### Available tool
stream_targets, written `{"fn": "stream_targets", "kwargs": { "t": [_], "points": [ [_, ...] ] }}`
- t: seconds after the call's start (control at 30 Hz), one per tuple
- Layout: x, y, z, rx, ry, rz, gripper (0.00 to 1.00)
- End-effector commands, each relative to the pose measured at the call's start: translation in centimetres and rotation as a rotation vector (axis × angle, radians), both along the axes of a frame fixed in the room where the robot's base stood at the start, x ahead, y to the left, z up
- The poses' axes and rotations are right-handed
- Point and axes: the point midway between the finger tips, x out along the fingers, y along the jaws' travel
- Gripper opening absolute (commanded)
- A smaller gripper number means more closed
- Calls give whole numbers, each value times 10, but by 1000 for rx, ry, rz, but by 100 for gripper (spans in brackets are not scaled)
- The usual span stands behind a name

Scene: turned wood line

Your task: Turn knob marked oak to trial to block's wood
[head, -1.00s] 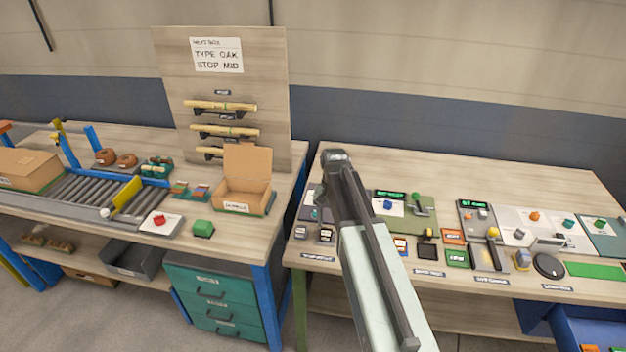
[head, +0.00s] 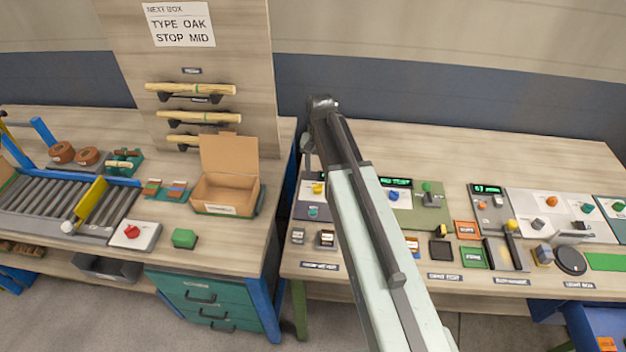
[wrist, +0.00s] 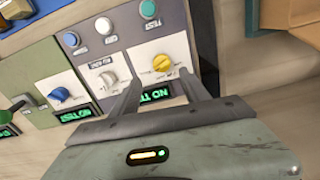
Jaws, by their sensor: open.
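My gripper (wrist: 159,76) is open in the wrist view, its two fingers either side of a yellow knob (wrist: 162,63) on a white plate. I cannot tell whether they touch it. A lit green display (wrist: 155,95) below reads NO TEST, upside down. A white knob (wrist: 108,79) and a blue knob (wrist: 59,94) sit to the left. The knob labels are too small to read, so I cannot tell which is marked oak. The yellow knob shows in the head view (head: 318,188) beside my arm. Two small dark blocks with pale tops (head: 298,236) (head: 326,239) stand in front.
Several round buttons (wrist: 104,25) line the panel near the knobs. A sign (head: 179,24) reads TYPE OAK, STOP MID. An open carton (head: 226,194) and a green block (head: 184,238) are on the left bench. A gap separates the benches.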

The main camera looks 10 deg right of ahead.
Motion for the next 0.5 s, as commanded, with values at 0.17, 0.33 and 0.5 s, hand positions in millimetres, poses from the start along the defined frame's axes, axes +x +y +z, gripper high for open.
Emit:
{"fn": "stream_targets", "kwargs": {
  "t": [0.17,0.33,0.5],
  "points": [
    [0,5,-16,0,0,9,54],
    [0,8,-45,0,0,12,54],
    [0,9,-73,0,0,13,54]
  ]
}}
